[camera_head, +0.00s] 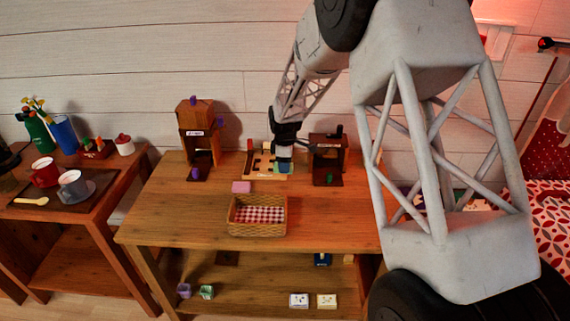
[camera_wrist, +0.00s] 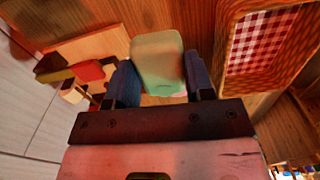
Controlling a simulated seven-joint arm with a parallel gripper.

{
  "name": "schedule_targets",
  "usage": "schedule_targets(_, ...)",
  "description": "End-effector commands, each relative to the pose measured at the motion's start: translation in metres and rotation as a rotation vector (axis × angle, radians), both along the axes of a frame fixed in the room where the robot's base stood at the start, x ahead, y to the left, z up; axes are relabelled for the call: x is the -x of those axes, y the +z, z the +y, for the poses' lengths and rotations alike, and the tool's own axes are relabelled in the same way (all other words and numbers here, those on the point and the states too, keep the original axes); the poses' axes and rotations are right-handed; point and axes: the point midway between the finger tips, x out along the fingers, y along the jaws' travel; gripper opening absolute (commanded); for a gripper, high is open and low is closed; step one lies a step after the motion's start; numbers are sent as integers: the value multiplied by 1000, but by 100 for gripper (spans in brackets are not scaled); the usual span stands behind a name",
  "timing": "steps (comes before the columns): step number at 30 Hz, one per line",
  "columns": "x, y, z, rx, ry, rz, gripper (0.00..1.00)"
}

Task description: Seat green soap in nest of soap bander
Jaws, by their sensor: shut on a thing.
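My gripper (camera_head: 284,158) is over the back of the wooden table. In the wrist view its two blue fingers (camera_wrist: 160,78) are shut on the pale green soap (camera_wrist: 158,50), one on each side. In the head view the green soap (camera_head: 284,168) is a small patch below the fingers, in front of or over a light wooden board (camera_head: 252,172) with red and dark parts. This board may be the soap bander, but I cannot tell for sure. The nest is not clearly visible, and I cannot tell whether the soap touches the board.
A wicker basket with checked cloth (camera_head: 257,230) stands in front, with a pink block (camera_head: 241,187) behind it. A wooden stand with purple knobs (camera_head: 198,140) is left of the board; a dark wooden stand (camera_head: 327,158) is close on the right. The table's front left is clear.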

Motion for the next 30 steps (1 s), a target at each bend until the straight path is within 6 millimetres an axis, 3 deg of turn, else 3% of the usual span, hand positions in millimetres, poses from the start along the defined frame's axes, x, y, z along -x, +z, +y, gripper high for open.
schedule_targets(5, 2, -3, 3, 0, 7, 0, 23)
schedule_targets(15, 19, -31, 34, 0, 70, 0, 23)
schedule_targets(30, 16, -34, 38, 0, 75, 0, 23)
